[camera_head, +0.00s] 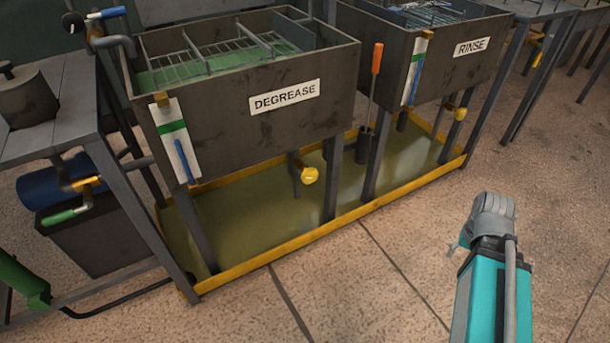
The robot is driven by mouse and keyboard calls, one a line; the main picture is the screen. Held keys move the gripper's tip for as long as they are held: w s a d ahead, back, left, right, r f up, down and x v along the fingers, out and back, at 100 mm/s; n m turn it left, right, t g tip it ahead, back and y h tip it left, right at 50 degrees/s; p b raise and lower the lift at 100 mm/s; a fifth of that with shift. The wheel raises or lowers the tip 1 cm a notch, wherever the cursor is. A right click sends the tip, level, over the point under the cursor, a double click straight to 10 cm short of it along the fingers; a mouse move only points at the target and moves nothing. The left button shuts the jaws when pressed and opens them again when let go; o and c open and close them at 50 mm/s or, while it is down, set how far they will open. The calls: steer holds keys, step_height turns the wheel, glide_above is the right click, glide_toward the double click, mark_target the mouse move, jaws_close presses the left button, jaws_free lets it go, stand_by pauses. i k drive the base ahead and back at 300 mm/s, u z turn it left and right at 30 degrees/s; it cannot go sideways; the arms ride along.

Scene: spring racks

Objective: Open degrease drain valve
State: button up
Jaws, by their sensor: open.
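The degrease tank (230,128) is a dark, worn metal box with a white DEGREASE label (285,95) on its front. Under it, a short dark drain pipe (295,175) comes down, and a round yellow valve handle (310,175) sticks out at its right side. I cannot tell the valve's setting. My gripper (460,245) is at the lower right, mostly hidden by the end of my teal and grey arm. It is open, well to the right of the yellow handle and apart from it. I see nothing held.
A yellow-rimmed drip tray (270,262) with greenish liquid lies below the tanks, between metal legs. The rinse tank (430,62) stands to the right with its own yellow handle (460,114). A green-handled valve (65,215) is at left. The tiled floor in front is clear.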

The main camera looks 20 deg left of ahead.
mark_target(309, 175)
steer(key=u, duration=0.05)
steer(key=k, duration=1.05)
steer(key=u, duration=1.6)
steer(key=i, duration=1)
steer(key=u, duration=0.05)
